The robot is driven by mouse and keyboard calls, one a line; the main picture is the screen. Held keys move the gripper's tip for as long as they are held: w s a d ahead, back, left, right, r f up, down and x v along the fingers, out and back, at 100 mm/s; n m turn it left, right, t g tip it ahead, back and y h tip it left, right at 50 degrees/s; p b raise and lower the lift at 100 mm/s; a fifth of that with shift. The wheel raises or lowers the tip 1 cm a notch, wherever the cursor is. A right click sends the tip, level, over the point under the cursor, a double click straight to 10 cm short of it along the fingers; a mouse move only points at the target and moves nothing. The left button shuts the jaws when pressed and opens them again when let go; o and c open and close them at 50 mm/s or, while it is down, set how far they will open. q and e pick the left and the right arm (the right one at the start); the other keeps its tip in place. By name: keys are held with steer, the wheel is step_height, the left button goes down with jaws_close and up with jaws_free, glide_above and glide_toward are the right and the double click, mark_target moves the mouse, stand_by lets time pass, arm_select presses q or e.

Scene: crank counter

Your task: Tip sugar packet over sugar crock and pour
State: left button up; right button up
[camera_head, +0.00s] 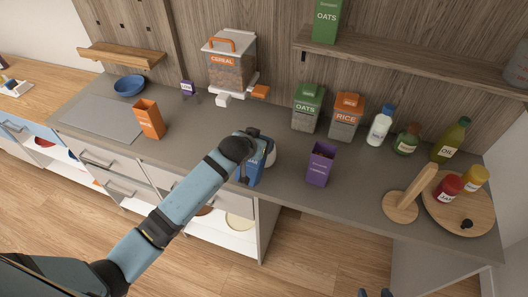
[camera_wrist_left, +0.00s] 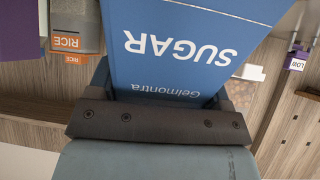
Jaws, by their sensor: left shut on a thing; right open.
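The blue sugar packet (camera_head: 249,174) is in the jaws of my left gripper (camera_head: 253,146), above the middle of the counter. In the left wrist view the packet (camera_wrist_left: 190,40) fills the space between the dark fingers, its SUGAR label upside down in the picture. It looks roughly upright in the head view. A pale rounded vessel (camera_head: 270,156), perhaps the sugar crock, shows just behind and right of the packet, mostly hidden by packet and gripper. I cannot tell whether they touch. My right gripper (camera_head: 375,293) is open and empty at the bottom edge, barely in view.
A purple open box (camera_head: 320,164) stands right of the packet, an orange open box (camera_head: 149,119) to the left. Oats (camera_head: 307,108) and rice (camera_head: 346,116) canisters and bottles line the back. A wooden stand (camera_head: 402,205) and round tray (camera_head: 440,218) are at right.

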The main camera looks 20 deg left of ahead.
arm_select(q)
step_height(320, 180, up, 10)
steer(key=t+p, duration=0.2)
steer(key=t, duration=0.2)
steer(key=shift+r+h, duration=0.15)
steer(key=shift+h, duration=0.15)
steer(key=f+t+b, duration=0.1)
steer(key=f+b, duration=0.1)
steer(key=b, duration=0.1)
steer(key=shift+b, duration=0.4)
steer(key=shift+c, duration=0.6)
step_height(320, 180, up, 4)
steer(key=p, duration=0.4)
steer(key=shift+w+d+f+p, duration=0.1)
steer(key=shift+p, duration=0.3)
arm_select(e)
steer(key=shift+w+a+r, duration=0.1)
steer(key=shift+a+r, duration=0.1)
steer(key=shift+r, duration=0.5)
steer(key=shift+f, duration=0.3)
